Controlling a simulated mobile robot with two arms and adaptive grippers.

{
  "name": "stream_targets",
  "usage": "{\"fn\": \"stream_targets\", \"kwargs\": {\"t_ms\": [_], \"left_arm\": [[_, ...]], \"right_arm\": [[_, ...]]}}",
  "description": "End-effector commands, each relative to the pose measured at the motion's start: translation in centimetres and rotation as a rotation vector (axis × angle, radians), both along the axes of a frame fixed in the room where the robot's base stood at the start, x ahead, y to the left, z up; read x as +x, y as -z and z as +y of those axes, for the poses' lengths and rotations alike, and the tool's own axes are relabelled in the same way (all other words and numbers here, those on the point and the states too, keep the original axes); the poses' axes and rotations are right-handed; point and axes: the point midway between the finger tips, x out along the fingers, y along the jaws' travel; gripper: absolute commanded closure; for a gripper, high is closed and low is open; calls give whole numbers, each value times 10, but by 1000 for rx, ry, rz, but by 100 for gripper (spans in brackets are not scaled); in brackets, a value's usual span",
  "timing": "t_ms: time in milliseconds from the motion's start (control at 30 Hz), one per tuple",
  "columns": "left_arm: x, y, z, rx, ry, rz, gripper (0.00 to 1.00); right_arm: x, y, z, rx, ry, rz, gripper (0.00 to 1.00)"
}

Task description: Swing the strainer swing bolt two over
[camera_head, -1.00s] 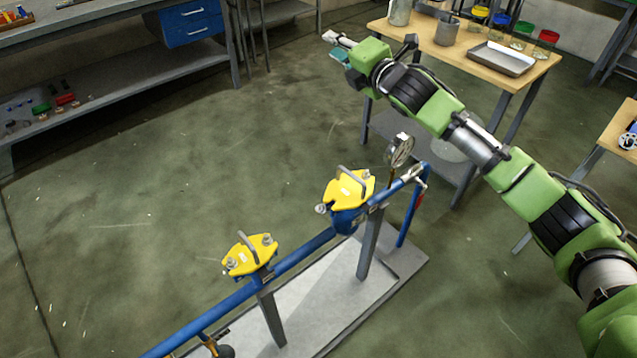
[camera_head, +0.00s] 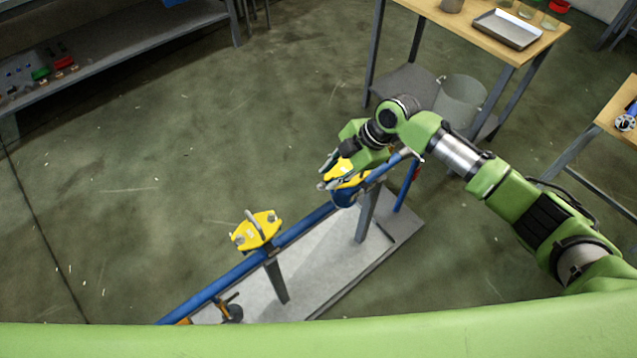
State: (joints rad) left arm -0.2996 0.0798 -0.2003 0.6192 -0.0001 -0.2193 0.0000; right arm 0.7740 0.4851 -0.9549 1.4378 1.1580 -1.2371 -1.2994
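Two yellow-lidded strainers sit on a blue pipe run. The upper right strainer (camera_head: 345,196) has a blue body, and its yellow lid is partly covered by my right arm. A small metal bolt end (camera_head: 323,187) shows at that lid's left edge; its exact position is unclear. The lower left strainer's yellow lid (camera_head: 257,231) is in full view, with a handle and metal bolts at its sides. My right gripper (camera_head: 328,161) is just above the upper right lid, pointing down and left. Its fingers are too small to judge, and contact cannot be told. My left gripper is out of view.
The pipe (camera_head: 225,281) stands on grey posts over a pale base plate (camera_head: 310,262). A wooden table (camera_head: 470,32) with a metal tray (camera_head: 507,29) is at the back right, with a grey bucket (camera_head: 461,98) below. The floor left of the pipe is clear.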

Motion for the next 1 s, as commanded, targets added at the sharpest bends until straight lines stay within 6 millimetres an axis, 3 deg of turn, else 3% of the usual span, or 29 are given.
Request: {"fn": "stream_targets", "kwargs": {"t_ms": [200,333,500,800,900,1000], "left_arm": [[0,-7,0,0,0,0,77],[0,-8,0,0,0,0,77],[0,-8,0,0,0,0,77],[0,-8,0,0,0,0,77],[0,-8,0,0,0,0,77],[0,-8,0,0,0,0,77]], "right_arm": [[4,39,21,0,1,2,77],[7,55,28,0,2,1,77],[8,65,32,0,1,-1,77],[8,66,33,0,1,-1,77],[8,66,33,0,1,-1,100],[8,66,33,0,1,-1,100]]}}
